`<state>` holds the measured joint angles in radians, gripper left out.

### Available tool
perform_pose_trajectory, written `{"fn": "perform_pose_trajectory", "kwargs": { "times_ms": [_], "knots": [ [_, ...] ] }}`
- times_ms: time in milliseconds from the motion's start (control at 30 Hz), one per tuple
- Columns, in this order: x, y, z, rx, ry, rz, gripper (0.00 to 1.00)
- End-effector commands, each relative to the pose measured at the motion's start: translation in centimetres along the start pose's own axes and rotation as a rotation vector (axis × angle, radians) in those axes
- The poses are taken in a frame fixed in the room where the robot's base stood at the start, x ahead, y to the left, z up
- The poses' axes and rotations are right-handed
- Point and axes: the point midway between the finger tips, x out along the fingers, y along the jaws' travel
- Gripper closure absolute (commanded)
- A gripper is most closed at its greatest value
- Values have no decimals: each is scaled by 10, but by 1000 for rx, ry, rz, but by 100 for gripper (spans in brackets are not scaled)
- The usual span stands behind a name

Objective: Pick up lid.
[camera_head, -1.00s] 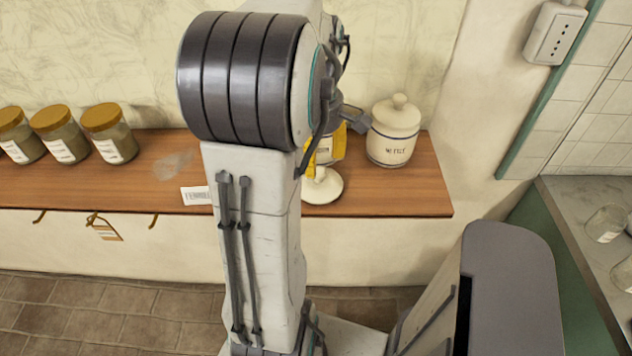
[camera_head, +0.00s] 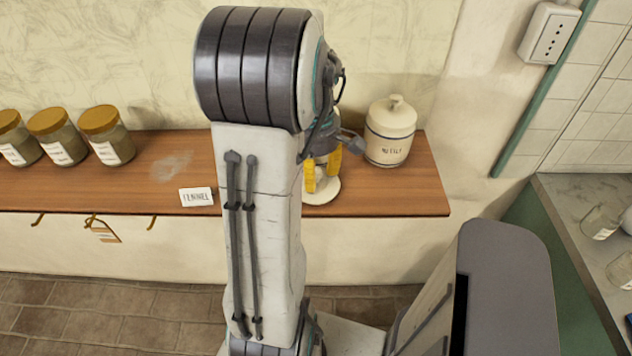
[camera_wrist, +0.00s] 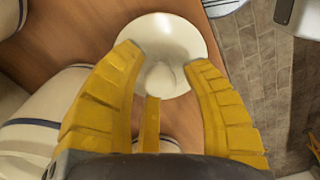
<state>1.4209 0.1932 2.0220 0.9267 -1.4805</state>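The lid (camera_head: 324,195) is white and round, lying on the wooden shelf near its front edge, partly hidden by my gripper. In the wrist view the lid (camera_wrist: 180,38) shows its disc and a rounded knob. My gripper (camera_head: 322,172) has yellow fingers and points down over the lid. In the wrist view my gripper (camera_wrist: 163,58) is open, with a finger on each side of the knob and a third finger near it. A gap shows between the side fingers and the knob. I cannot tell whether the fingertips touch the disc.
A white lidded jar (camera_head: 390,135) with lettering stands to the right behind the lid. Another blue-striped white jar (camera_wrist: 28,125) is close at left in the wrist view. A small label card (camera_head: 196,197) and several brown-topped jars (camera_head: 57,138) are at left. The shelf between is clear.

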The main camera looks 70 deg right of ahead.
Motion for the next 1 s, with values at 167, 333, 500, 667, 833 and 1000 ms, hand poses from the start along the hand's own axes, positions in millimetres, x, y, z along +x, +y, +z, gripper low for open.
{"fn": "perform_pose_trajectory", "kwargs": {
  "times_ms": [167,333,500,667,833,1000],
  "knots": [
    [0,0,0,0,0,1,74],
    [0,0,0,0,0,1,89],
    [0,0,0,0,0,0,100],
    [0,0,0,0,0,0,100],
    [0,0,0,0,0,0,100],
    [-8,0,0,0,0,1,100]
  ]
}}
